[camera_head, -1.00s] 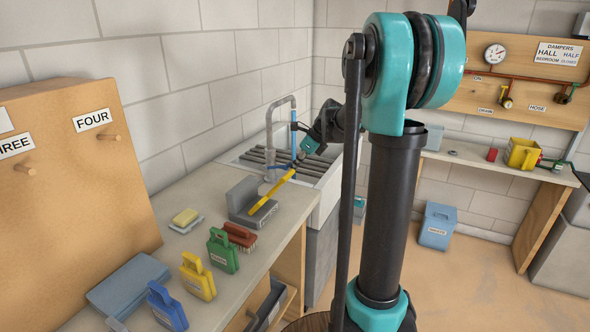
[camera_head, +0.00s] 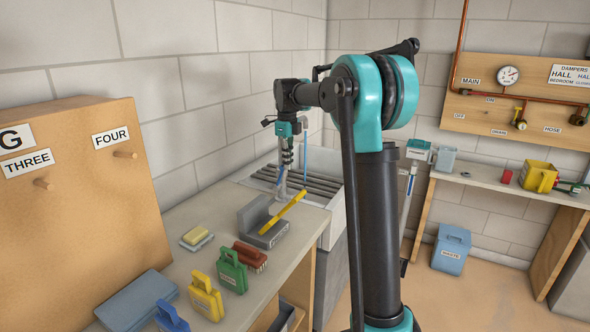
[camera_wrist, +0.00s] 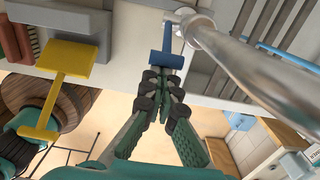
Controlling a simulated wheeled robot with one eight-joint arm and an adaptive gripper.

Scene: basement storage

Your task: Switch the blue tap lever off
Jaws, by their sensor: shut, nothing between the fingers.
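The blue tap lever (camera_wrist: 167,60) shows at the upper middle of the wrist view as a flat T-shaped handle, beside the base of the grey metal tap (camera_wrist: 250,62). My gripper (camera_wrist: 164,78) is shut and empty, its fingertips right at the wide end of the lever; I cannot tell whether they touch. In the head view my gripper (camera_head: 287,160) points down over the near left part of the sink (camera_head: 322,186) and hides much of the tap.
A blue waste bin (camera_head: 451,248) stands on the floor at right.

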